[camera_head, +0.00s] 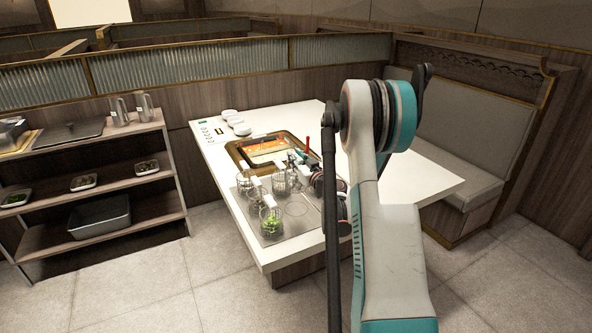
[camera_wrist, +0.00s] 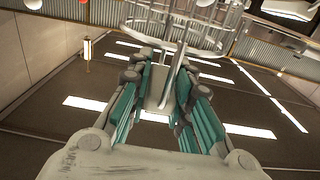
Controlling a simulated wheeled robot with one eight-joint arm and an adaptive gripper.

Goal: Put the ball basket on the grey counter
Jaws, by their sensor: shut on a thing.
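My gripper (camera_wrist: 168,85) is shut on a pale flat handle (camera_wrist: 178,70) in the wrist view. A wire basket (camera_wrist: 190,35) shows just beyond the fingers and seems joined to that handle; its contents are not clear. In the head view my gripper (camera_head: 325,185) is over the right side of the table, partly hidden by my arm, and the held basket cannot be told apart there. Several wire baskets, one with green food (camera_head: 271,222), stand on a grey panel (camera_head: 262,238) at the table's front left.
A framed pot (camera_head: 235,150) with orange-red broth lies behind the baskets on the white table (camera_head: 425,178). Small white bowls (camera_head: 236,122) stand at the back. A wooden shelf (camera_head: 90,188) is at left and a padded bench (camera_head: 440,170) at right. The table's right side is bare.

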